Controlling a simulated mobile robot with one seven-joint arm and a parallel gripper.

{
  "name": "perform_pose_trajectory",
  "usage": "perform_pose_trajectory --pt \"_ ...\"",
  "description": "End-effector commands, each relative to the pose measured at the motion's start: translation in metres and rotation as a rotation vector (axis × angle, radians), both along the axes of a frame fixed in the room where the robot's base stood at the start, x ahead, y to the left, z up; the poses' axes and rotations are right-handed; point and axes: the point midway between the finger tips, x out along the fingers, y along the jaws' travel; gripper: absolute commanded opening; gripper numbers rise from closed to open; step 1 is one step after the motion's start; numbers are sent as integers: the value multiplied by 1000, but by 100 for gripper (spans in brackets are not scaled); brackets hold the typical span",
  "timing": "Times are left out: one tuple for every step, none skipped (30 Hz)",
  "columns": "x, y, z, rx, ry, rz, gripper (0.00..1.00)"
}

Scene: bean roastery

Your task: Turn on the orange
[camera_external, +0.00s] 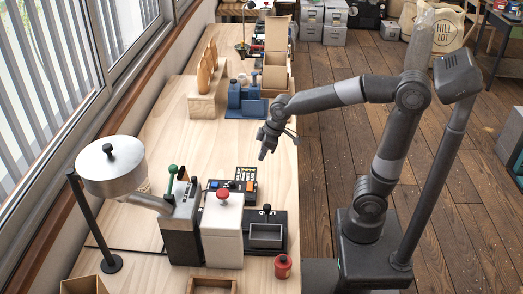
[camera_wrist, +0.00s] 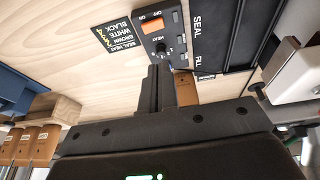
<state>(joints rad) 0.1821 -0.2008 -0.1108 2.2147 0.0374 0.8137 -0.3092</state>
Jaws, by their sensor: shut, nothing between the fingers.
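An orange rocker switch (camera_wrist: 152,25) sits on a dark control panel (camera_wrist: 163,36) in the wrist view, with ON and OFF lettering beside it. A black knob marked HEAT is on the same panel. In the external view the orange switch (camera_external: 250,186) is small, on the dark panel behind the white box with a red knob. My gripper (camera_external: 263,157) is above the bench, beyond the panel and apart from it, pointing down. In the wrist view my gripper (camera_wrist: 160,69) is shut and empty, its tips near the panel's lower edge in the picture.
A black sign (camera_wrist: 113,38) with heat settings lies beside the panel. A white box with a red knob (camera_external: 223,194) and a grey grinder-like machine with a metal hopper (camera_external: 112,160) stand nearby. A blue device (camera_external: 245,100) is farther back. Bare bench lies left of my gripper.

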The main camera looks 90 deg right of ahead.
Motion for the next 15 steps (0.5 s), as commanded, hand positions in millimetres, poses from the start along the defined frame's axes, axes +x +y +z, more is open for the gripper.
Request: perform_pose_trajectory --pt "5 -7 -4 -1 10 -4 0" --pt "8 -10 -6 -3 12 -4 0" --pt "10 -14 -8 -4 17 -4 0" --pt "12 -16 -9 -4 20 -4 0" --pt "13 -17 -10 -5 21 -5 0" --pt "14 -19 -11 -5 23 -4 0" --pt "15 -20 -12 -6 24 -3 0" --pt "16 -21 -12 -6 25 -3 0" --pt "16 -21 -13 -7 26 -2 0" --pt "16 -21 -13 -7 26 -2 0" --pt "16 -22 -13 -7 26 -2 0" --pt "16 -22 -13 -8 25 -3 0" --pt "16 -22 -13 -8 25 -3 0" --pt "16 -21 -12 -8 25 -3 0" --pt "16 -21 -13 -8 25 -3 0"
